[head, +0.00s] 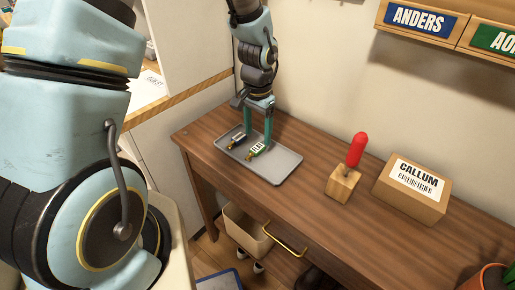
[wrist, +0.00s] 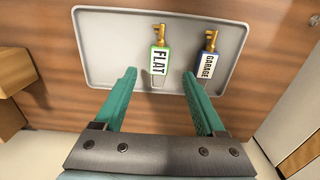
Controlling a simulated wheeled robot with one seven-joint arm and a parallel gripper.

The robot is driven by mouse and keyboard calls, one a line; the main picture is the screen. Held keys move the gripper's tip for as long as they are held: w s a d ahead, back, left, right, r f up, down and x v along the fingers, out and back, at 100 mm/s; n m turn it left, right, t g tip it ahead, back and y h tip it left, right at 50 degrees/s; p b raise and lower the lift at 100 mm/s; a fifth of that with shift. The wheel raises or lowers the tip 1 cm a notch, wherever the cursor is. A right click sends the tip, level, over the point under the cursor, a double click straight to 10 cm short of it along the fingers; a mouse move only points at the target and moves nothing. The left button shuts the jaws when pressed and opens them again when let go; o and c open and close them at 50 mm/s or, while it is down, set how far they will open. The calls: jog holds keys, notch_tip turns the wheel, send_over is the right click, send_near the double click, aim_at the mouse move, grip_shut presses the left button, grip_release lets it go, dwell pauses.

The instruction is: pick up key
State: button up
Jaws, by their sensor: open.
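Two brass keys with tags lie on a grey tray (head: 283,168), which also fills the upper wrist view (wrist: 110,40). The green-edged FLAT key (wrist: 159,62) lies ahead of the gap between my fingers; it shows in the head view too (head: 257,149). The blue-edged GARAGE key (wrist: 206,63) lies to its right in the wrist view and to its left in the head view (head: 237,139). My gripper (wrist: 159,76) is open and empty, with its teal fingers pointing down over the tray in the head view (head: 257,133). The right finger looks close to the GARAGE tag.
The tray rests on a wooden desk (head: 310,205). A wooden block with a red-handled tool (head: 356,150) and a CALLUM box (head: 411,190) stand to the right. A potted plant (head: 490,278) is at the near right. A bin (head: 247,230) sits below.

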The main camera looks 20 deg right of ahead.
aim_at(257, 147)
jog(key=f, duration=0.1)
jog(key=f+p, duration=0.1)
jog(key=f, duration=0.1)
jog(key=shift+s+a+f, duration=0.1)
jog(key=shift+s+a, duration=0.05)
jog(key=shift+s, duration=0.1)
jog(key=shift+f, duration=0.65)
grip_shut()
